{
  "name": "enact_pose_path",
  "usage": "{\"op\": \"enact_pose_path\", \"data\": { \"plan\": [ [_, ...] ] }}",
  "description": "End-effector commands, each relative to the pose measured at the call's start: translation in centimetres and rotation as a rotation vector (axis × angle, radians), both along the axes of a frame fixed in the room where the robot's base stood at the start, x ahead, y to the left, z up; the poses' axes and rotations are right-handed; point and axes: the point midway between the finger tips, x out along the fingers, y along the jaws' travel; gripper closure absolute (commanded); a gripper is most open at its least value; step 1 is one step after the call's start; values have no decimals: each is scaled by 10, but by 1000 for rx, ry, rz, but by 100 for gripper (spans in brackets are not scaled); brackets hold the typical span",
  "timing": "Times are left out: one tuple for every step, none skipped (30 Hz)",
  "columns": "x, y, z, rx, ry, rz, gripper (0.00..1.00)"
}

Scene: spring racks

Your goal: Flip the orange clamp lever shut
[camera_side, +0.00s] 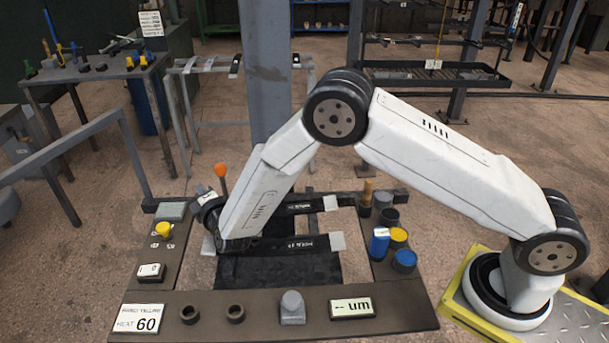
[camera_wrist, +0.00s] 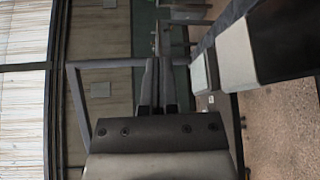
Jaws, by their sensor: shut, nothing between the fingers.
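The orange ball knob of the clamp lever (camera_side: 220,170) stands up on a short stalk just left of my forearm in the side view. The lever's lower end and pivot are hidden behind my arm. My gripper (camera_wrist: 159,72) shows in the wrist view with its two narrow fingers together and nothing between them. In the side view my fingers are hidden behind or below my wrist, so I cannot tell how near they are to the lever. No orange knob shows in the wrist view.
The dark fixture panel (camera_side: 400,318) carries a yellow button (camera_side: 163,230), a white switch (camera_side: 151,271), a grey knob (camera_side: 292,306) and a display (camera_side: 352,308). Blue and yellow capped cylinders (camera_side: 379,242) stand at its right. A steel post (camera_side: 266,80) rises behind my arm.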

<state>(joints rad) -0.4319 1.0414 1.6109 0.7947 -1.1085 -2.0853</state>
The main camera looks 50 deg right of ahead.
Motion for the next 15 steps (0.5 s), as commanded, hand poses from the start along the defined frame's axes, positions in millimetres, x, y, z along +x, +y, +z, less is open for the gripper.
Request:
{"op": "enact_pose_path", "data": {
  "plan": [
    [7,-2,-1,1,-1,-1,100],
    [10,-3,-1,1,-1,-1,100],
    [14,-4,-2,1,-1,0,100],
    [17,-5,-2,1,0,-1,100],
    [21,-6,-2,1,-1,-1,100],
    [25,-7,-3,1,-1,-1,100],
    [28,-8,-3,1,-1,-1,100],
    [31,-9,-3,0,0,-1,100],
    [34,-10,-4,1,-1,-1,100],
    [36,-10,-4,1,-1,-1,100],
    [39,-11,-4,1,0,-1,100],
    [42,-12,-4,2,-1,-1,100],
    [44,-12,-4,2,-1,-1,100],
    [46,-13,-5,1,0,-1,100],
    [48,-14,-5,1,0,-1,100]
  ]
}}
